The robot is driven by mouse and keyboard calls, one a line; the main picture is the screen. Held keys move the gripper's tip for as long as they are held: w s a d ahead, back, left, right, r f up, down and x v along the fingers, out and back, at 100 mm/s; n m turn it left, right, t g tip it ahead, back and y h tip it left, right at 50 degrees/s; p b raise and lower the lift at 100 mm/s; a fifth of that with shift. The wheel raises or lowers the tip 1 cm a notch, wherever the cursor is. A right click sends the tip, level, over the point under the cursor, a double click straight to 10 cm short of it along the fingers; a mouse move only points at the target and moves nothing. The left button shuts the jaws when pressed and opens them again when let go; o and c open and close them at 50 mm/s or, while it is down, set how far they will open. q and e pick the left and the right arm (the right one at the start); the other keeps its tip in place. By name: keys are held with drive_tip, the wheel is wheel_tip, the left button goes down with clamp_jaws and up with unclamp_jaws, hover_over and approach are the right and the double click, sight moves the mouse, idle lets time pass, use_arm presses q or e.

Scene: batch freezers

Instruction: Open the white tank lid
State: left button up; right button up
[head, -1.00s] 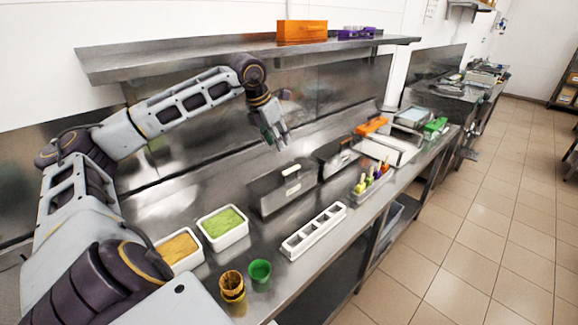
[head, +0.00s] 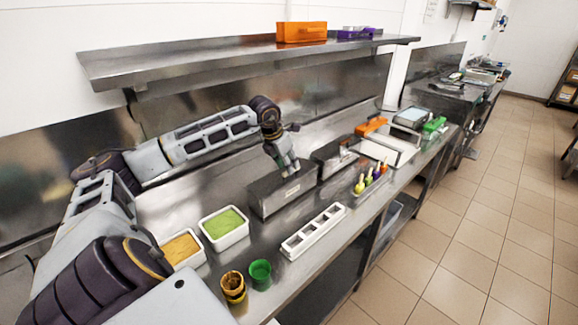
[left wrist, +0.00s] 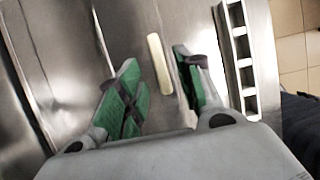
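A steel tank (head: 268,206) with a flat lid stands on the counter, with a small white handle (head: 293,190) on it. In the left wrist view the handle (left wrist: 159,63) is a pale bar lying between and beyond my green-padded fingers. My left gripper (head: 286,170) is over the tank, close to the handle, pointing down. In the left wrist view my left gripper (left wrist: 160,85) is open, its fingers spread on either side of the handle with nothing gripped. Whether the fingers reach down to the handle's height is unclear. My right gripper is not in view.
A second steel tank (head: 326,162) stands just right. In front lie a white slotted holder (head: 313,230) and a rack of colourful-handled tools (head: 370,182). Tubs of green (head: 224,223) and yellow food (head: 180,249) and cups (head: 260,271) stand left. A shelf (head: 200,65) runs above.

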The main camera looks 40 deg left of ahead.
use_arm(q)
drive_tip(key=shift+x, duration=1.15)
clamp_jaws()
